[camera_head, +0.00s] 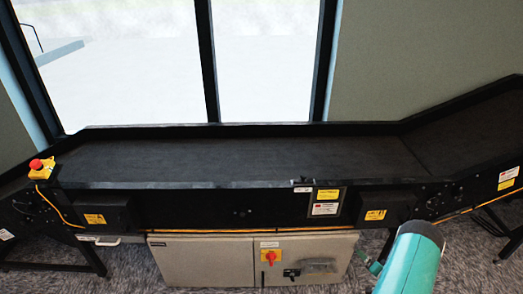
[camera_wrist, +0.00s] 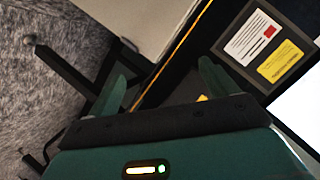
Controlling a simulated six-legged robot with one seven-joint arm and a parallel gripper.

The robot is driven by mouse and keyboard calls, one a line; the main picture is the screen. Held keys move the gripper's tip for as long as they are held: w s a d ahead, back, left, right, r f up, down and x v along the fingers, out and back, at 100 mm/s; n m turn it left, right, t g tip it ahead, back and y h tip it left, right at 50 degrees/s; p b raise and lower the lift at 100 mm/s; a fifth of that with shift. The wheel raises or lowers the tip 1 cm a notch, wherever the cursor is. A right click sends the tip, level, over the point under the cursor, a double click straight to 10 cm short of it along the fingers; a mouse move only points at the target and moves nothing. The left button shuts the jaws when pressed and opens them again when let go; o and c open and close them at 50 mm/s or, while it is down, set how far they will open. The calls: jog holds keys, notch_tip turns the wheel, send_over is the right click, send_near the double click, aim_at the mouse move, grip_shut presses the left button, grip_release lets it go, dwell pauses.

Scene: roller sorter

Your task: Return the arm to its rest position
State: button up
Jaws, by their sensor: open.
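My gripper (camera_wrist: 163,82) shows in the wrist view with its two green fingers apart and nothing between them. Behind the fingers are the black side of the conveyor, an orange cable and the carpet. In the head view a teal part of my arm (camera_head: 412,262) reaches in at the lower right, in front of the conveyor's lower side. My gripper's fingertips are not clearly seen in the head view.
A black conveyor (camera_head: 240,160) runs across the head view, its belt bare, rising at the right. A red emergency button (camera_head: 38,165) sits at its left end. A grey cabinet (camera_head: 205,262) with a red switch (camera_head: 270,257) stands below. Carpet covers the floor.

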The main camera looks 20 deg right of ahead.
jog(key=w+r+n+g+h, duration=0.1)
jog(key=w+r, duration=0.5)
jog(key=r, duration=0.5)
jog(key=w+r+n+g+h, duration=0.1)
jog(key=w+r+h, duration=0.1)
jog(key=w+r, duration=0.65)
jog(key=a+r+n+g, duration=0.1)
jog(key=a+r, duration=0.5)
jog(key=r, duration=0.5)
jog(key=a+r+n+g, duration=0.1)
jog(key=a+r, duration=0.6)
jog(key=r, duration=0.3)
jog(key=s+a+r+n+g, duration=0.1)
jog(key=s+a+r, duration=0.45)
jog(key=a, duration=0.35)
jog(key=s+a+r+n+g, duration=0.1)
jog(key=s+a+r, duration=0.45)
jog(key=a, duration=0.25)
jog(key=s+a+r+n+g+y, duration=0.1)
jog(key=s+a+n+y, duration=0.1)
jog(key=s+a, duration=0.6)
jog(key=s+a+r+n+y, duration=0.1)
jog(key=s+a+n+y, duration=0.1)
jog(key=s+a, duration=0.6)
jog(key=shift+s+a+r+g, duration=0.3)
jog(key=shift+s+a+g, duration=0.1)
jog(key=shift+s, duration=0.85)
